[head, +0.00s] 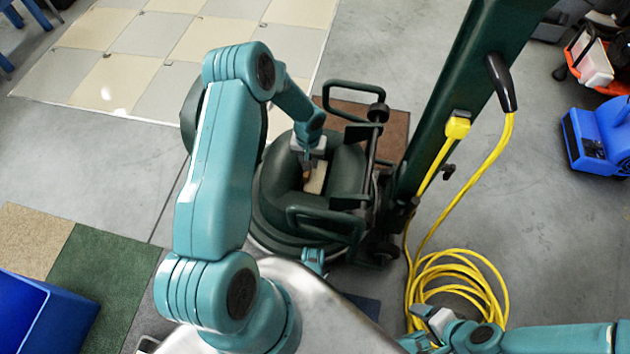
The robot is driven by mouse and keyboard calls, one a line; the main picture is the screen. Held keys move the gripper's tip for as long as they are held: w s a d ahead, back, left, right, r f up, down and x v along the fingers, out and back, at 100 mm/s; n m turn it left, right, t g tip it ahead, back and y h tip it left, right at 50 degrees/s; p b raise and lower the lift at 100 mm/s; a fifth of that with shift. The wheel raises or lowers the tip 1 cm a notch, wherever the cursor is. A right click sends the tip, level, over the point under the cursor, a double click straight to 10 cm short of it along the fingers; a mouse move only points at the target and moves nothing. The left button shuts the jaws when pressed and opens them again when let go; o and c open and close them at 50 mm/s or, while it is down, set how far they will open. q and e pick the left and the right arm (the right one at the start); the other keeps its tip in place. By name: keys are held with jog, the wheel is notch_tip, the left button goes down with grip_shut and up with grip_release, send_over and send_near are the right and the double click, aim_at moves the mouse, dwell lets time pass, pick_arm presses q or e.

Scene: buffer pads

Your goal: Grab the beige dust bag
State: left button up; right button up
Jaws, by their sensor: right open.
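A small beige piece (316,178), which looks like the dust bag, shows in a recess on top of the dark green floor machine (270,195). Only part of it is visible. My left arm reaches over the machine from the left, and its left gripper (309,166) points down at the beige piece. The fingers are small and partly hidden, so I cannot tell whether they touch or grip it. My right gripper (424,322) is open, low at the right beside the yellow cord, away from the bag.
The machine's handles (345,95) and tall green column (455,90) stand close to my left gripper. A yellow cord (462,272) lies coiled on the grey floor. A blue blower (600,135) is at right, a blue bin (40,315) at lower left.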

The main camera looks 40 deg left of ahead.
pick_arm(q)
jog(key=f, duration=0.1)
jog(key=f+b, duration=0.1)
jog(key=f, duration=0.1)
jog(key=f+b, duration=0.1)
jog(key=f, duration=0.1)
jog(key=shift+s, duration=0.25)
jog(key=shift+r, duration=0.15)
grip_shut()
jog(key=shift+a, duration=0.1)
dwell(0.8)
